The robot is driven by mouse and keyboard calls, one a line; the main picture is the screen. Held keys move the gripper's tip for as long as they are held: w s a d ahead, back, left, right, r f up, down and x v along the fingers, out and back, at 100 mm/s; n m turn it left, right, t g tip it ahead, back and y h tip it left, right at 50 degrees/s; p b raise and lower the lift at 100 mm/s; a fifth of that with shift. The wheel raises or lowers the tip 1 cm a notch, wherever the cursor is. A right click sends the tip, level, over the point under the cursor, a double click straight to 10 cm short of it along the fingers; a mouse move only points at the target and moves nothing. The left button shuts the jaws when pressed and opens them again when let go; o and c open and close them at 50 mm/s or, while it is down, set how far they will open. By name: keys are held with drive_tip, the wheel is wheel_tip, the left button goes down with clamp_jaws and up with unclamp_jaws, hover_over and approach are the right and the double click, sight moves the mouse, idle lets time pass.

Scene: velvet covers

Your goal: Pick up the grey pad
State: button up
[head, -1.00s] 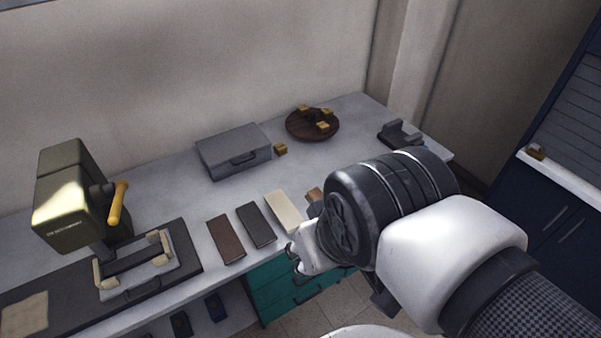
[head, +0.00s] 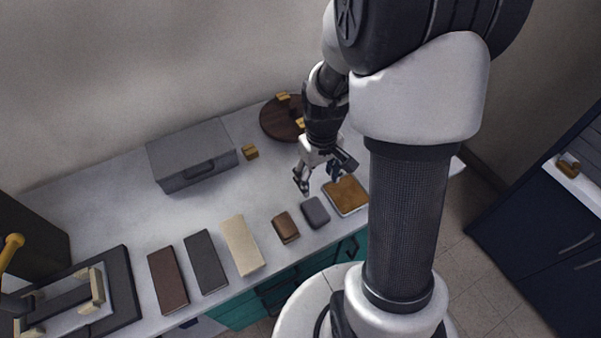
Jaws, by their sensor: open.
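The grey pad (head: 315,212) is a small rounded block lying flat near the front edge of the white bench. It sits between a small brown pad (head: 285,228) and a square brown-topped tray (head: 346,196). My gripper (head: 319,182) points down just behind the grey pad, apart from it in the picture. Its two fingers are spread with nothing between them. Its exact height above the bench is hard to tell. The whole top of the grey pad shows.
Cream (head: 242,245), dark grey (head: 206,262) and dark brown (head: 168,279) slabs lie to the left. A grey case (head: 190,153), a yellow block (head: 250,152) and a round wooden board (head: 279,121) stand behind. The bench between the case and slabs is clear.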

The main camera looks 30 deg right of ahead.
sight(316, 210)
wheel_tip(316, 210, down, 17)
drive_tip(key=b, duration=0.6)
drive_tip(key=shift+d+f+b, duration=0.15)
drive_tip(key=shift+b, duration=0.2)
drive_tip(key=shift+c, duration=0.2)
drive_tip(key=c, duration=0.8)
drive_tip(key=shift+o, duration=0.2)
wheel_tip(316, 210, up, 20)
drive_tip(key=p, duration=0.7)
